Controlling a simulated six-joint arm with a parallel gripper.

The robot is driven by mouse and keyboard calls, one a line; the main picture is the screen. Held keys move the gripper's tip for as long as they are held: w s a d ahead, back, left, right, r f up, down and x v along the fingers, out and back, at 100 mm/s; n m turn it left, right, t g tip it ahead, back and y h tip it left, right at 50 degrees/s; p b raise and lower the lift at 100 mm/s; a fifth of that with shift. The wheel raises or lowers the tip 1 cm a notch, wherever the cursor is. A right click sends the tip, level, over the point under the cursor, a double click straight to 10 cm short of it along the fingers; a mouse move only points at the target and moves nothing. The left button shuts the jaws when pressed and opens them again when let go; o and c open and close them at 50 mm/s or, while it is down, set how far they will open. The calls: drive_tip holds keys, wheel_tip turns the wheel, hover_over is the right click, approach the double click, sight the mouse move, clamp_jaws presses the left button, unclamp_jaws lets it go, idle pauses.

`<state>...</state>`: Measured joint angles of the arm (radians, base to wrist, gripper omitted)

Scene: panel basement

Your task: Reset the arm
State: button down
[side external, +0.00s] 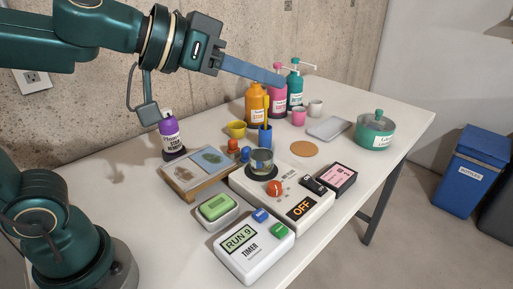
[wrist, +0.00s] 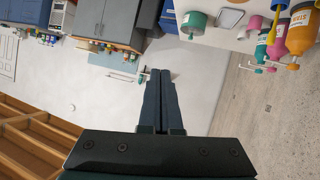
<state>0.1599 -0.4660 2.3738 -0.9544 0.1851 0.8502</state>
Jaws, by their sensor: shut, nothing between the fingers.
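My gripper (side external: 283,82) is in the side external view, raised well above the table and reaching to the right, with its fingers level in front of the concrete wall. In the wrist view my gripper (wrist: 160,72) shows its two dark fingers pressed together with nothing between them. It touches nothing on the table. The fingertips pass in front of the pink pump bottle (side external: 278,92) and near the orange bottle (side external: 256,105) in the side external view; the exact gap cannot be told.
A blue bin (side external: 470,170) stands on the floor at right. The air around my gripper is clear.

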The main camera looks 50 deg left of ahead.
drive_tip(key=s+a+f+n+g+y, duration=0.1)
drive_tip(key=s+a+f+g+y, duration=0.3)
drive_tip(key=s+f, duration=0.9)
drive_tip(key=s+a+g, duration=0.1)
drive_tip(key=a+g, duration=0.1)
drive_tip(key=shift+a+n+g, duration=0.2)
drive_tip(key=shift+n+g, duration=0.1)
drive_tip(key=shift+n, duration=0.1)
